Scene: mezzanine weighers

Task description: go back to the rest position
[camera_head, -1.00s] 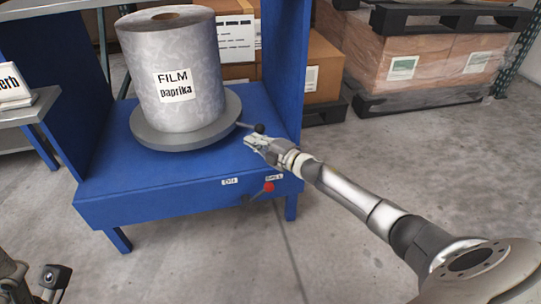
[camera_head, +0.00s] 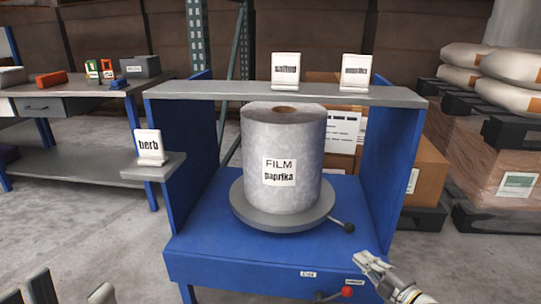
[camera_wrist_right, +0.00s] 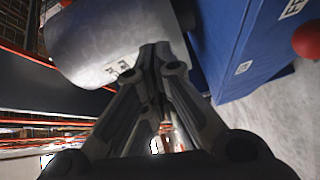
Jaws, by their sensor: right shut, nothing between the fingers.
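My right gripper (camera_head: 368,260) is at the lower right of the head view, in front of the blue stand's right front corner. It is shut and empty, and its closed fingers (camera_wrist_right: 157,55) also show in the right wrist view. It appears apart from the dark-knobbed lever (camera_head: 342,225) and the red knob (camera_head: 346,292). Dark and grey parts at the bottom left edge of the head view look like my left gripper (camera_head: 70,290), mostly cut off, so its jaws are unclear.
A grey film roll labelled paprika (camera_head: 287,145) stands on a round grey turntable (camera_head: 262,222) in the blue stand (camera_head: 225,262). Label holders (camera_head: 286,68) stand on its top shelf; a herb one (camera_head: 149,146) is left. Wrapped pallets (camera_head: 490,165) are right. Floor at lower right is clear.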

